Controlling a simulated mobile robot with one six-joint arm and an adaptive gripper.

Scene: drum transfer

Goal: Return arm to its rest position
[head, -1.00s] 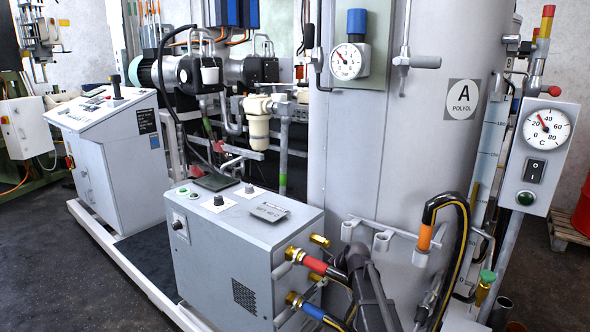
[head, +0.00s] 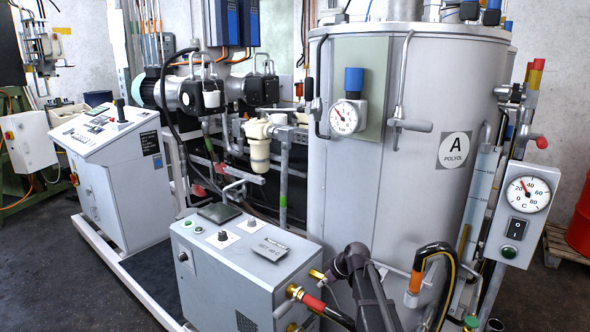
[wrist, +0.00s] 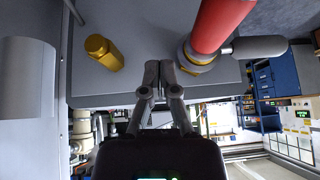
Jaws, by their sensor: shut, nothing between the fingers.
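My gripper (wrist: 158,75) has its two fingers together and empty in the wrist view. In that view its tips are between a brass fitting (wrist: 103,52) on the left and a red-sleeved hose (wrist: 218,22) on the right. They appear apart from both, though depth is hard to judge. In the head view my dark arm stands in front of the tank, low and right of centre; the fingertips cannot be made out there. The drum with the A POLYOL label (head: 455,150) is a tall grey tank behind my arm.
A grey control box (head: 225,262) with red-sleeved hose (head: 314,304) is close left of my arm. A black hose with an orange collar (head: 416,283) curves up close right. A gauge panel (head: 520,215) stands further right. Dark floor is open at lower left.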

